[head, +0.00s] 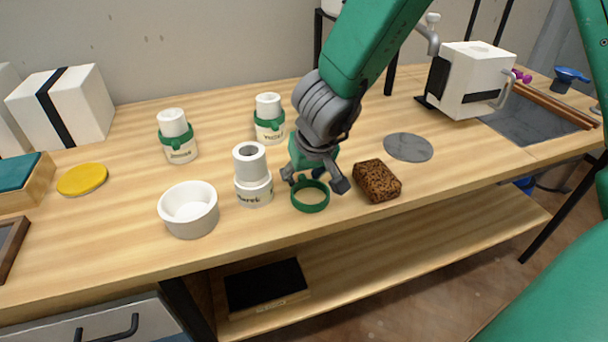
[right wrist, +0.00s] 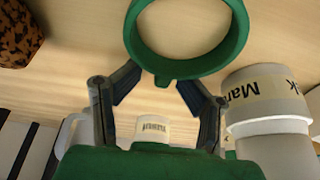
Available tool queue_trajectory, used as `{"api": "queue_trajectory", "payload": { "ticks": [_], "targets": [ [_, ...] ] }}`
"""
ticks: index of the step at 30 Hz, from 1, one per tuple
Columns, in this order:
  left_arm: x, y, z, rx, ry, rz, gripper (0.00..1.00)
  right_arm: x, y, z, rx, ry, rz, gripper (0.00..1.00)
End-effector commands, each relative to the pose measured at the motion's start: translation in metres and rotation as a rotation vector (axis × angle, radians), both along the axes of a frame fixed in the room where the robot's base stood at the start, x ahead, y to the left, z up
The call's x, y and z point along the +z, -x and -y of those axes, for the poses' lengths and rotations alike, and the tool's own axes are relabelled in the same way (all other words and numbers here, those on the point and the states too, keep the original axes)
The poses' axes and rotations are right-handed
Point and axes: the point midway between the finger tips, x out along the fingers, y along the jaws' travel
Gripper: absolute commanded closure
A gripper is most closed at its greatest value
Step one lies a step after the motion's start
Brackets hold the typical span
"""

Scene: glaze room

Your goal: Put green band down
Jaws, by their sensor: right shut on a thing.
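The green band (head: 310,204) is an open ring at the fingertips of my right gripper (head: 315,184), just above or on the table; I cannot tell which. In the right wrist view the band (right wrist: 239,35) lies across the ends of the two fingers (right wrist: 160,82), with a small tab between them. The right gripper is shut on the band. A white jar without a band (head: 254,190) stands just left of it, and it also shows in the right wrist view (right wrist: 265,98). My left gripper is not in view.
A brown speckled sponge (head: 377,181) lies close to the right of the gripper. A white bowl (head: 189,210) stands left of the jar. Two jars with green bands (head: 180,146) (head: 269,127) stand behind. A grey disc (head: 408,147) lies behind the sponge. The table's front edge is near.

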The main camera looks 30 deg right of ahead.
Motion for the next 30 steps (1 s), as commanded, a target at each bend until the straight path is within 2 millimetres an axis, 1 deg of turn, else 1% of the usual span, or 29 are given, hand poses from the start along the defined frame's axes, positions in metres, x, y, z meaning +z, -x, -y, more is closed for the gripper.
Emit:
{"api": "queue_trajectory", "payload": {
  "ticks": [2,12,16,18,22,30],
  "targets": [
    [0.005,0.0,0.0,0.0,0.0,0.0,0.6,0.007,0.004,0.001,-0.001,0.001,-0.008,0.65],
    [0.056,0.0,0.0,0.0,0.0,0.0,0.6,0.079,0.028,-0.005,0.001,0.002,0.002,0.65],
    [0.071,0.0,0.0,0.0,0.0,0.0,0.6,0.099,0.037,-0.007,0.001,0.002,0.002,0.65],
    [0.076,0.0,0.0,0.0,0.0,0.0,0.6,0.107,0.04,-0.008,0.001,0.002,0.002,0.65],
    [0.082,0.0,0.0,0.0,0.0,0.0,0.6,0.116,0.044,-0.009,0.0,0.003,0.002,0.65],
    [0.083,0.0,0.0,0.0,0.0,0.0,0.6,0.118,0.046,-0.009,0.001,0.002,0.003,0.65]
  ]
}}
